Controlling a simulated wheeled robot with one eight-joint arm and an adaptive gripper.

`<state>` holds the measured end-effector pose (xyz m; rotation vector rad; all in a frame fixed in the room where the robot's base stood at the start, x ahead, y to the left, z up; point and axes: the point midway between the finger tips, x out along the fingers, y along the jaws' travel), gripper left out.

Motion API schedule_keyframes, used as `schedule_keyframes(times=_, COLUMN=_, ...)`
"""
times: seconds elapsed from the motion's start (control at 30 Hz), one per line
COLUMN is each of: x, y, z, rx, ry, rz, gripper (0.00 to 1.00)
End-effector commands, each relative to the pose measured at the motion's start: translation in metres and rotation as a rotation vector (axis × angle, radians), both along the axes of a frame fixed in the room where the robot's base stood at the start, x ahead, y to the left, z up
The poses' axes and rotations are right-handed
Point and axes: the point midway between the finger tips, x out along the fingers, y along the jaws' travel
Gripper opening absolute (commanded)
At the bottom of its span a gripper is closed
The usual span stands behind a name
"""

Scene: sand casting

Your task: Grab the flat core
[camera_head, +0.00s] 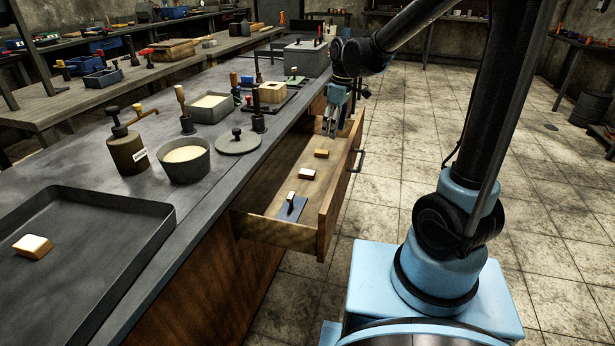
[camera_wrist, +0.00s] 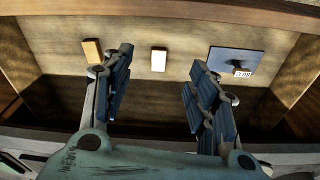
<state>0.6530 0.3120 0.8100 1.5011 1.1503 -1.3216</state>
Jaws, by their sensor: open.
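The open drawer (camera_head: 280,236) holds several small pieces in a row. A tan-orange block (camera_head: 321,153) lies farthest in, a pale block (camera_head: 307,174) in the middle, and a dark flat plate (camera_head: 291,208) with a white-tagged piece on it nearest. I cannot tell for certain which is the flat core. My gripper (camera_head: 331,128) is open and empty over the far part of the drawer. In the wrist view, the pale block (camera_wrist: 158,61) shows between my fingers (camera_wrist: 160,62), the tan block (camera_wrist: 92,50) beside the left finger and the plate (camera_wrist: 232,57) beyond the right one.
The drawer's front wall (camera_head: 338,195) and handle (camera_head: 358,160) stand beside the pieces. On the bench are a grey tray (camera_head: 70,290) with a cream block (camera_head: 33,246), a bowl of sand (camera_head: 184,163), a bottle (camera_head: 127,150) and a round lid (camera_head: 238,142).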

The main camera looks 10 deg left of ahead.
Motion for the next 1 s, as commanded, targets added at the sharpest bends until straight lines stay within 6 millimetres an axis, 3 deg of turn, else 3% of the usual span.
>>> schedule_keyframes(times=0.1, x=0.005, y=0.034, z=-0.011, rx=-0.001, ry=0.003, rz=0.086, gripper=0.53)
schedule_keyframes(times=0.3, x=0.007, y=0.064, z=-0.023, rx=-0.001, ry=0.006, rz=0.168, gripper=0.53)
schedule_keyframes(times=0.47, x=0.008, y=0.07, z=-0.034, rx=-0.001, ry=0.006, rz=0.183, gripper=0.53)
schedule_keyframes(times=1.0, x=0.009, y=0.079, z=-0.111, rx=-0.001, ry=0.006, rz=0.182, gripper=0.53)
